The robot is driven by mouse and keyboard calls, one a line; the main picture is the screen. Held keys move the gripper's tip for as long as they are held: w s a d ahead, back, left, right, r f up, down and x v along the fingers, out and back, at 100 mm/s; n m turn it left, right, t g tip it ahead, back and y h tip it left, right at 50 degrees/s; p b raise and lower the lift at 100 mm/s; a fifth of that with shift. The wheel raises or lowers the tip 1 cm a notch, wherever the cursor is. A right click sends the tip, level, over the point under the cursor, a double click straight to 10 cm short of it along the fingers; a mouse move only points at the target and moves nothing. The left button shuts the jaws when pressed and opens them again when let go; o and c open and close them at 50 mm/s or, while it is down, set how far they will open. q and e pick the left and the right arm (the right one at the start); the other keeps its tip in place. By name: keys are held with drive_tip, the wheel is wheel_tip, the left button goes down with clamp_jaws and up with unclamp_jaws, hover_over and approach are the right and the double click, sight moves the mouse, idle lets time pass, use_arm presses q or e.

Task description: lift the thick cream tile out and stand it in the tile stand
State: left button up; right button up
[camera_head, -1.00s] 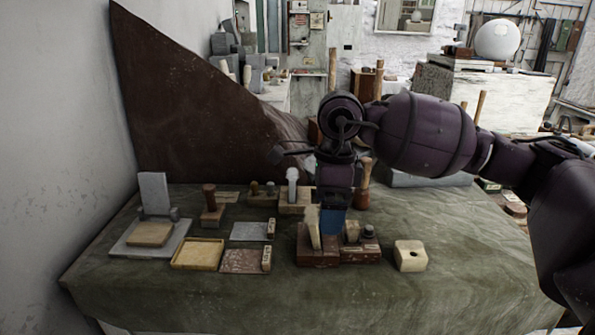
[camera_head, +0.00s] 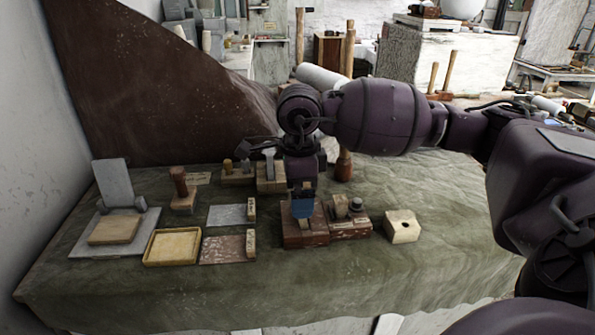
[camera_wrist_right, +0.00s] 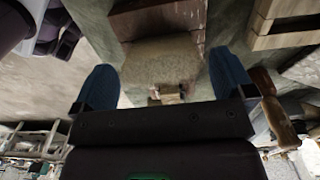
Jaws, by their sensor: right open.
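The thick cream tile (camera_head: 304,224) stands in a reddish-brown block (camera_head: 304,241) near the middle of the bench; only a little of it shows in the head view. My right gripper (camera_head: 303,207) points down over it and hides most of it. In the right wrist view the tile (camera_wrist_right: 165,62) lies between the two blue fingers of my open gripper (camera_wrist_right: 162,66), with gaps at both sides. A grey base with an upright grey slab (camera_head: 113,181) stands at the left; I cannot tell whether it is the tile stand. My left gripper is not in view.
A second brown block (camera_head: 350,229) with small pieces adjoins on the right, then a cream block with a hole (camera_head: 402,227). A shallow yellow tray (camera_head: 172,261) and flat plates (camera_head: 228,249) lie to the left. The front of the bench is clear.

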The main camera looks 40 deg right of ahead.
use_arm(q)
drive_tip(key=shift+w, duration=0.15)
use_arm(e)
drive_tip(key=shift+f, duration=1.45)
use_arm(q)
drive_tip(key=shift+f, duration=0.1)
use_arm(e)
drive_tip(key=shift+c, duration=0.5)
drive_tip(key=c, duration=1)
drive_tip(key=o, duration=0.4)
drive_tip(key=c, duration=0.3)
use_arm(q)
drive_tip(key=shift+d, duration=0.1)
use_arm(e)
drive_tip(key=shift+r, duration=0.1)
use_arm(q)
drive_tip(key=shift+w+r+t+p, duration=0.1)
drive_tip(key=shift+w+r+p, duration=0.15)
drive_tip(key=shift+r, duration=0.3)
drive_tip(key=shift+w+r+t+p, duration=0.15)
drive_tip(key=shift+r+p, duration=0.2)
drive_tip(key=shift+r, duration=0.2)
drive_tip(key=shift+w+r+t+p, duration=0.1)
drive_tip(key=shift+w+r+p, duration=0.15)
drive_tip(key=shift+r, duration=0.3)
use_arm(e)
drive_tip(key=shift+r, duration=2.65)
